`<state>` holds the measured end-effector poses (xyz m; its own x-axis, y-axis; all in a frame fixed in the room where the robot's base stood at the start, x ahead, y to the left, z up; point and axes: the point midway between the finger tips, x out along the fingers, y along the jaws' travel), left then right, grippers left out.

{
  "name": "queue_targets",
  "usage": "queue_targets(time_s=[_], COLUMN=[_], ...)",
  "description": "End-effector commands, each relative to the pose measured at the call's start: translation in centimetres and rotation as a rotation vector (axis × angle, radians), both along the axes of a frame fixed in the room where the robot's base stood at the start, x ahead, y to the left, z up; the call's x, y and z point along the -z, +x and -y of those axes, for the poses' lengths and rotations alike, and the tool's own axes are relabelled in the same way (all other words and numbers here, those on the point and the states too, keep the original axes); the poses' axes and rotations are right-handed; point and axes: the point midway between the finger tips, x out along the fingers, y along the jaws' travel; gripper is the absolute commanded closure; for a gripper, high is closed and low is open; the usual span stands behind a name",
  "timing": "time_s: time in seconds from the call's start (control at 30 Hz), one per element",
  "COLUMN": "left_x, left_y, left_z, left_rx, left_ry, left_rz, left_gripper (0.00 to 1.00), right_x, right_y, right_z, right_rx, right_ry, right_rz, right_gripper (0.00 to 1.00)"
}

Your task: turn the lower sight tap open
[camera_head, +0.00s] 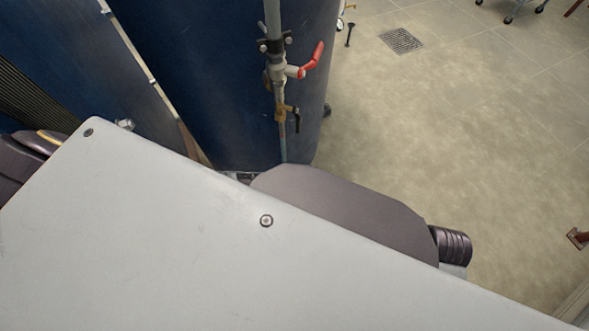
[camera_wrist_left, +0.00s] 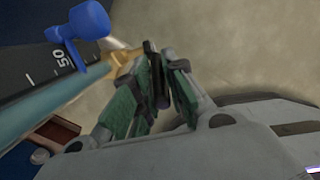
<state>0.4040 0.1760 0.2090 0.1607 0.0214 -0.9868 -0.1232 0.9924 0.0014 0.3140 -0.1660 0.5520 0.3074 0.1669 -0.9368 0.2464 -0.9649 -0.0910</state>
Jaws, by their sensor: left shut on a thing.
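In the left wrist view, my left gripper (camera_wrist_left: 161,72) is shut on a black lever (camera_wrist_left: 157,85), which sits between its green-padded fingers. The lever appears to belong to a brass tap (camera_wrist_left: 122,64) on a tube. The fingers hide part of the lever, so its exact angle is hard to tell. In the head view, a brass tap with a black lever (camera_head: 297,122) hangs low on a thin vertical pipe (camera_head: 282,145) in front of a dark blue vessel; I cannot tell whether it is the same tap. My left gripper is hidden there, and my right gripper is in neither view.
A red-handled valve (camera_head: 313,57) sits higher on the vertical pipe. A blue tap handle (camera_wrist_left: 85,25) and a scale marked 50 (camera_wrist_left: 60,58) are close to the left gripper. The blue vessel (camera_head: 200,70) stands behind the pipe. Floor to the right is open, with a drain grate (camera_head: 401,40).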

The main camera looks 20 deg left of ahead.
Motion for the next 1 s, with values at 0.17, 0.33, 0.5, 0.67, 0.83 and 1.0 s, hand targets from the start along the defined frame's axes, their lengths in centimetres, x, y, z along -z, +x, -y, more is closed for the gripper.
queue_targets(time_s=[0.17, 0.33, 0.5, 0.67, 0.83, 1.0], left_x=[0.01, 0.00, -0.01, -0.05, -0.07, -0.14], left_y=[0.07, 0.07, 0.08, 0.11, 0.11, 0.12], left_z=[-0.23, -0.22, -0.21, -0.13, -0.06, -0.03], left_rx=[-0.001, 0.000, 0.000, 0.000, 0.000, 0.000], left_ry=[0.001, 0.000, 0.000, -0.001, -0.002, -0.003], left_rz=[-0.018, -0.019, -0.018, -0.018, -0.018, -0.017], left_gripper=[1.00, 1.00, 0.79, 0.64, 0.64, 0.64], right_x=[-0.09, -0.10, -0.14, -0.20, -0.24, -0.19], right_y=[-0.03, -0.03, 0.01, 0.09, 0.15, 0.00], right_z=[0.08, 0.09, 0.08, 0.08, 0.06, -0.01], right_rx=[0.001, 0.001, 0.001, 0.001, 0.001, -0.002], right_ry=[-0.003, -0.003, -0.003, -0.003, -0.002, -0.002], right_rz=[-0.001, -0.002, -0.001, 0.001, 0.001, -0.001], right_gripper=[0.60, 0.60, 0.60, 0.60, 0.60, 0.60])
